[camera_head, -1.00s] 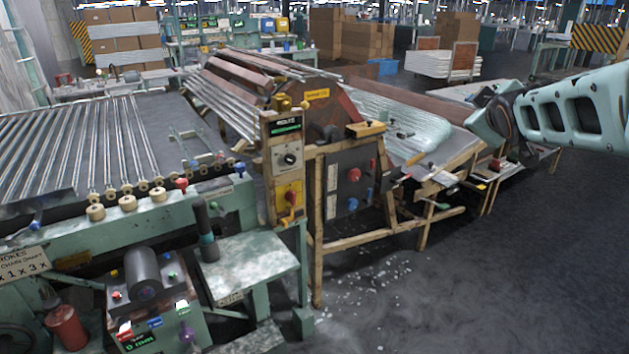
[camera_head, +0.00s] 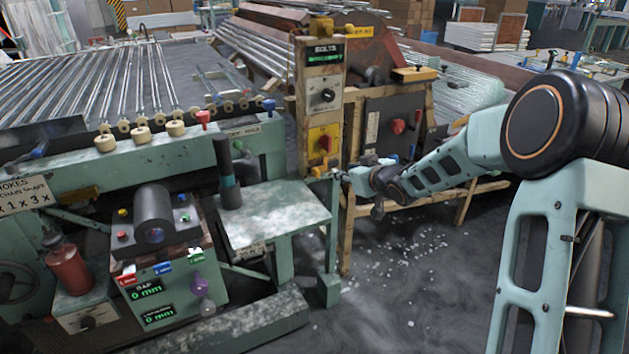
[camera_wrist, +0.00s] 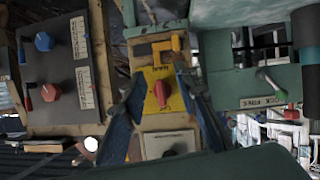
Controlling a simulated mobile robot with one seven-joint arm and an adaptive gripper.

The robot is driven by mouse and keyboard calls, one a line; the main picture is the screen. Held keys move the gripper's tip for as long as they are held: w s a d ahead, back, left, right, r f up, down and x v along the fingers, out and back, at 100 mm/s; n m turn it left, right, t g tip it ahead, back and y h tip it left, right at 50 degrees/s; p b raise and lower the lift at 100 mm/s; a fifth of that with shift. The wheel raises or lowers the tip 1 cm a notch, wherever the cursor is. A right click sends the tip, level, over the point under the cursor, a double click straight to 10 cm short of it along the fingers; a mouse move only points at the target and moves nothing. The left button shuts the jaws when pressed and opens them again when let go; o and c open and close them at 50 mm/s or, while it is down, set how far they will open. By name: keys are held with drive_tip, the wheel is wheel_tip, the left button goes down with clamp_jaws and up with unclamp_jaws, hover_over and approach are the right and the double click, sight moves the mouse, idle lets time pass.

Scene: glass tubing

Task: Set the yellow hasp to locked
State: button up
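The yellow hasp appears to be the small yellow-orange tab (camera_wrist: 177,43) at the lower end of a wooden post, beside a yellow panel (camera_wrist: 159,84) with a red knob (camera_wrist: 161,93). I cannot tell its setting. In the head view the yellow panel (camera_head: 316,136) sits low on the post, under a dial. My gripper (camera_head: 343,174) is just right of the post's lower part. In the wrist view my gripper (camera_wrist: 160,82) is open and empty, its blue fingers on either side of the panel in the picture. I cannot tell whether they touch anything.
A grey panel (camera_wrist: 65,75) with red and blue knobs is beside the post. On its other side, a green plate bears a green-tipped lever (camera_wrist: 268,80). A green bench (camera_head: 270,215) and a control box (camera_head: 165,270) stand at left. Open floor (camera_head: 420,290) lies in front.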

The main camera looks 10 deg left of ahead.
sight(318, 170)
drive_tip(key=shift+m+y, duration=0.3)
drive_tip(key=shift+y, duration=0.2)
drive_tip(key=b+x, duration=0.1)
drive_tip(key=x, duration=0.3)
drive_tip(key=s+a+b+x, duration=0.1)
drive_tip(key=x, duration=0.3)
drive_tip(key=a+b+x, duration=0.1)
drive_tip(key=x, duration=0.4)
drive_tip(key=shift+s+f, duration=0.3)
drive_tip(key=shift+f, duration=0.05)
drive_tip(key=shift+d, duration=0.1)
drive_tip(key=shift+c, duration=0.7)
clamp_jaws()
